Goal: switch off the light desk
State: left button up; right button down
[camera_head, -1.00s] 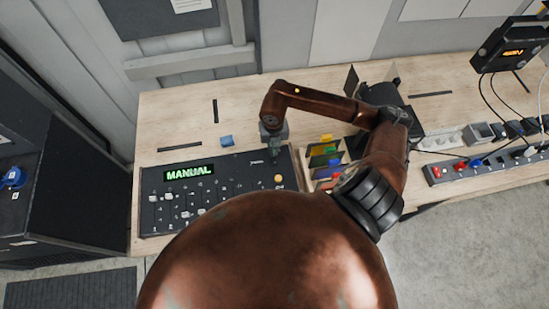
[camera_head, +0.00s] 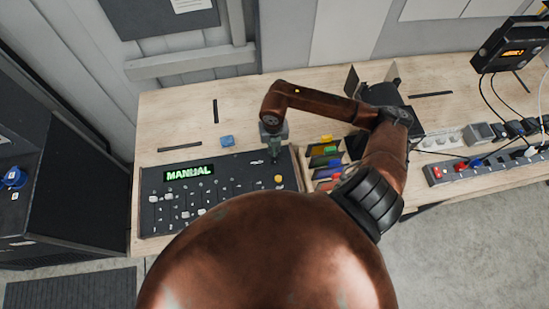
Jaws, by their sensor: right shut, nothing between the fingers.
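The light desk (camera_head: 222,180) is a dark console lying on the wooden table, with several faders and a green lit display (camera_head: 189,172) that reads MANUAL. A yellow-orange round button (camera_head: 278,179) sits near its right end. My right gripper (camera_head: 275,158) is shut and empty. It points down over the upper right part of the desk, above the yellow button in the picture. I cannot tell whether its tips touch the desk. My own body hides the desk's lower right part. My left gripper is not in view.
A wooden rack with coloured cards (camera_head: 325,150) stands just right of the desk. A power strip (camera_head: 480,165) with plugs and red switches is at the right. A dark cabinet (camera_head: 75,180) stands at the left.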

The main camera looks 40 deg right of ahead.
jog(key=shift+f+b, duration=0.85)
jog(key=shift+f, duration=0.2)
dwell(0.4)
jog(key=shift+r, duration=0.1)
jog(key=shift+r+p, duration=2.1)
jog(key=shift+r, duration=1.4)
jog(key=shift+f, duration=0.1)
